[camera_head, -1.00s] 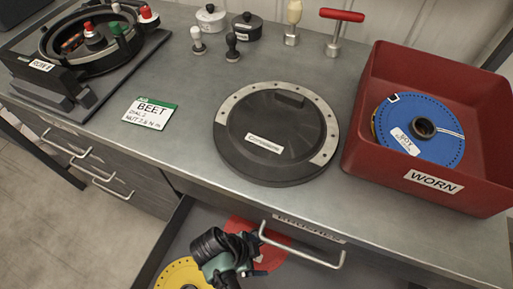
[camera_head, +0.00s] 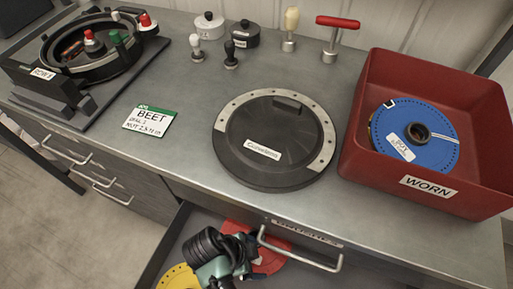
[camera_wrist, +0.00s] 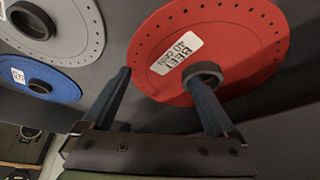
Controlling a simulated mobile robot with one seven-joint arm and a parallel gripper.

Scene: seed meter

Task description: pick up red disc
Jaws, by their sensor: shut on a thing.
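The red disc (camera_head: 270,258) lies in the open drawer and is partly hidden by my arm in the head view. In the wrist view the red disc (camera_wrist: 240,45) fills the upper right, with a white label marked BEET and a dark round hub. My gripper (camera_wrist: 160,80) is shut on the red disc. One finger is by the disc's left edge and the other is at the hub. In the head view my gripper is mostly hidden under my own wrist and hoses. Whether the disc is clear of the drawer floor cannot be told.
A yellow disc (camera_head: 179,277) lies left of the red one in the drawer. The wrist view shows a grey disc (camera_wrist: 72,38) and a blue disc (camera_wrist: 45,82). The drawer handle (camera_head: 300,250) and bench edge are close. A red WORN bin (camera_head: 435,188) stands on the bench.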

